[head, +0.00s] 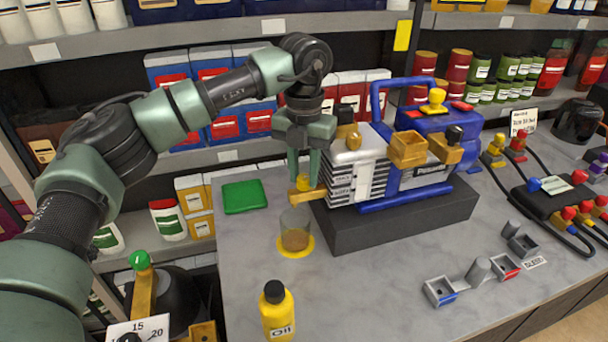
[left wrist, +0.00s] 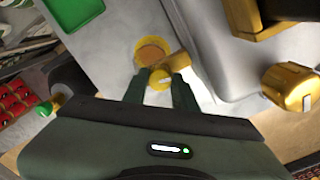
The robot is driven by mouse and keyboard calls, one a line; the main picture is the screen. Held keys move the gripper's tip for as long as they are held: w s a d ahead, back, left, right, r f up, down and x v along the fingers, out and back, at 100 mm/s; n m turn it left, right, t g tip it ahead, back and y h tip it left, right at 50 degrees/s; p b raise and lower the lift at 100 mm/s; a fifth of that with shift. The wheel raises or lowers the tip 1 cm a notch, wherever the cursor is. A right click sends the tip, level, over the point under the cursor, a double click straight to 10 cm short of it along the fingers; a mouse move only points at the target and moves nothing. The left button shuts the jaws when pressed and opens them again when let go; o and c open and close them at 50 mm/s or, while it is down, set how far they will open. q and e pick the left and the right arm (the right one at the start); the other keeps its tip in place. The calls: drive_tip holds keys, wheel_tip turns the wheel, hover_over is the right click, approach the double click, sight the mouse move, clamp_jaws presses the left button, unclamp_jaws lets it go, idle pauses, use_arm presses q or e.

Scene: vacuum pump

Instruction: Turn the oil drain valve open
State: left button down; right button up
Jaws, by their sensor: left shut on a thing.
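The vacuum pump (head: 420,152) has a blue motor and a ribbed silver body, and stands on a dark block on the counter. The yellow oil drain valve (head: 303,191) sticks out low at its left end; its knob (left wrist: 160,80) shows in the left wrist view. My left gripper (head: 307,178) points down and is shut on the valve knob, one finger on each side. A clear cup (head: 295,229) with brown liquid stands on a yellow disc below the valve spout. The right gripper is not in view.
A yellow oil bottle (head: 277,312) stands at the front of the counter, and a green pad (head: 243,196) lies at the left. A gauge manifold (head: 562,197) with hoses is at the right. Stocked shelves stand behind.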

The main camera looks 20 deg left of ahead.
sight(304, 177)
use_arm(q)
drive_tip(key=shift+n, duration=1.2)
drive_tip(key=c, duration=1.1)
unclamp_jaws()
drive_tip(key=shift+r+b, duration=0.15)
drive_tip(key=shift+b, duration=0.15)
wheel_tip(304, 177, up, 8)
drive_tip(key=shift+f+b, duration=0.2)
drive_tip(key=shift+b, duration=0.2)
